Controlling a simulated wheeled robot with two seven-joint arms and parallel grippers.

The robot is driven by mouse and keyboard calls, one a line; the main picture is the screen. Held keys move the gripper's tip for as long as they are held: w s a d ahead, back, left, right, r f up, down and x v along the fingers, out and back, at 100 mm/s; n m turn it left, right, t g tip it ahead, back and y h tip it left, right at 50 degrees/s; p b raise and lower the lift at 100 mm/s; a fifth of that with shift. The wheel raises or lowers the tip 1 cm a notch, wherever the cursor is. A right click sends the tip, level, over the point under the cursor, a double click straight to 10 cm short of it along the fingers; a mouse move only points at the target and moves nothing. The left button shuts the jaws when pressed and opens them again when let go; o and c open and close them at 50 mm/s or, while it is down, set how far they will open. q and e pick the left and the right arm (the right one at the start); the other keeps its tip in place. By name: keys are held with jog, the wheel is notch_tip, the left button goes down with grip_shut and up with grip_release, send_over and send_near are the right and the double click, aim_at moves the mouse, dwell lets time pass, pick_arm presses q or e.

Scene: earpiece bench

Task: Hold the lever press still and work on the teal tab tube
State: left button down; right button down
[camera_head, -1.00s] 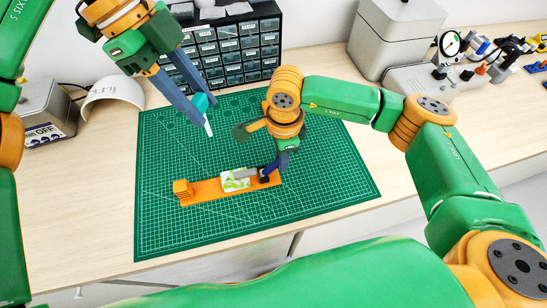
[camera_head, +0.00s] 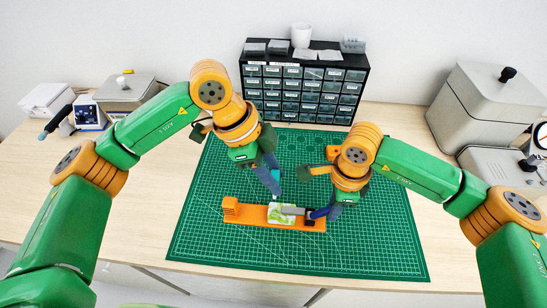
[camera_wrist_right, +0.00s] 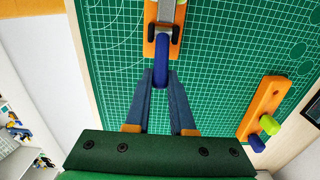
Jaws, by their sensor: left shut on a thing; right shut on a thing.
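The lever press (camera_head: 240,211) is a long orange base lying on the mat, with a grey lever (camera_head: 291,210) and a green-and-white patch (camera_head: 276,218). My right gripper (camera_head: 322,213) is shut on the press's blue handle, seen between its fingers in the right wrist view (camera_wrist_right: 161,74). My left gripper (camera_head: 274,190) is shut on the teal tab tube (camera_head: 276,174). Its fingers point down just behind the green-and-white patch and hide much of the tube. I cannot tell whether the tube touches the press.
The green cutting mat (camera_head: 215,190) has free room around the press. A black drawer cabinet (camera_head: 303,85) stands at the back. Grey machines (camera_head: 485,105) stand at the right. An orange block with green and blue knobs (camera_wrist_right: 262,110) lies off to the side in the right wrist view.

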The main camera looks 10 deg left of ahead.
aim_at(274, 197)
pick_arm(q)
jog(key=shift+s+d+f, duration=0.1)
jog(key=shift+f, duration=2.85)
jog(key=shift+s+f, duration=0.1)
jog(key=shift+f, duration=0.95)
jog(key=shift+c, duration=2.3)
grip_release()
jog(key=v, duration=1.2)
